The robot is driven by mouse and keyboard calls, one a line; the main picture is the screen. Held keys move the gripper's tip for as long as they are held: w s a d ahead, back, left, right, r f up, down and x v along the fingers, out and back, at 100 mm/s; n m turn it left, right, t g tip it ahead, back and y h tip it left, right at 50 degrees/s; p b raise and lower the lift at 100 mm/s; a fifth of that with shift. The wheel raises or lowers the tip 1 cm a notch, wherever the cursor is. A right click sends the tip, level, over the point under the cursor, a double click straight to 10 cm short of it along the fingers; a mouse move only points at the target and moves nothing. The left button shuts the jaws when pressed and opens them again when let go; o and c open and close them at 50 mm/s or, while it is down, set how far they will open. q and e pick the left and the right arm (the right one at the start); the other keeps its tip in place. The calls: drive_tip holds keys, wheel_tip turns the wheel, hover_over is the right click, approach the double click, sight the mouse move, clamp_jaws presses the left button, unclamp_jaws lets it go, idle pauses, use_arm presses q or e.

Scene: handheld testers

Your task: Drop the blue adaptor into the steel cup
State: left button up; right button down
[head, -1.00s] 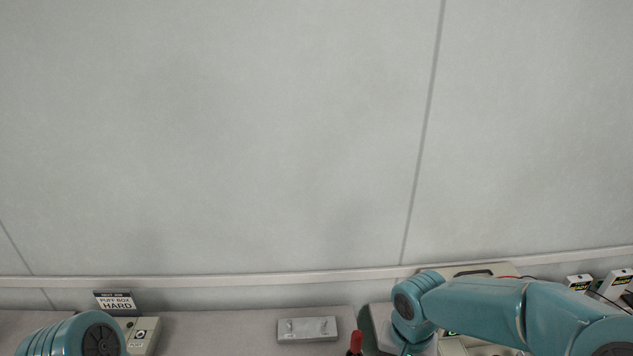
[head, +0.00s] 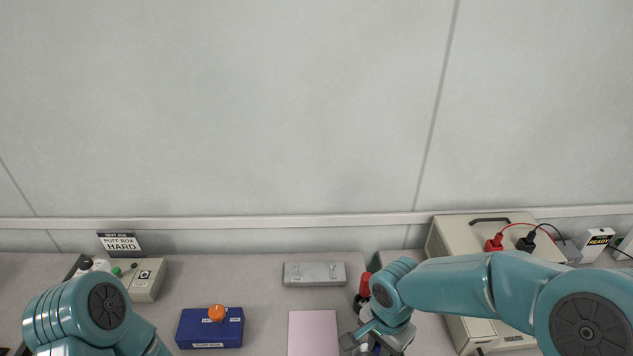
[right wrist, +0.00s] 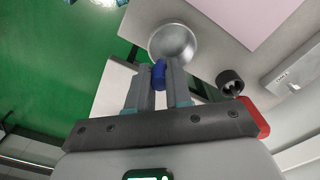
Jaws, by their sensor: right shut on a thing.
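My right gripper (right wrist: 164,90) is shut on the blue adaptor (right wrist: 159,74), which sits between its fingertips in the right wrist view. The steel cup (right wrist: 173,40) is a round, shiny bowl shape just beyond the fingertips in that view. The adaptor overlaps its near edge in the picture; I cannot tell the height between them. In the head view my right gripper (head: 376,342) is at the bottom edge, and the cup is not clearly visible there. My left arm shows at lower left, but its gripper is out of the frame.
A pink pad (head: 313,332) and a blue box with an orange knob (head: 216,313) lie left of my right gripper. A grey metal block (head: 314,273) is behind. A red-handled item (head: 364,285) stands close by the right wrist. A beige instrument (head: 465,245) with leads is at right.

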drive_tip(key=c, duration=1)
unclamp_jaws()
drive_tip(key=shift+o, duration=0.2)
wheel_tip(320, 180, up, 16)
drive_tip(key=shift+r, duration=0.15)
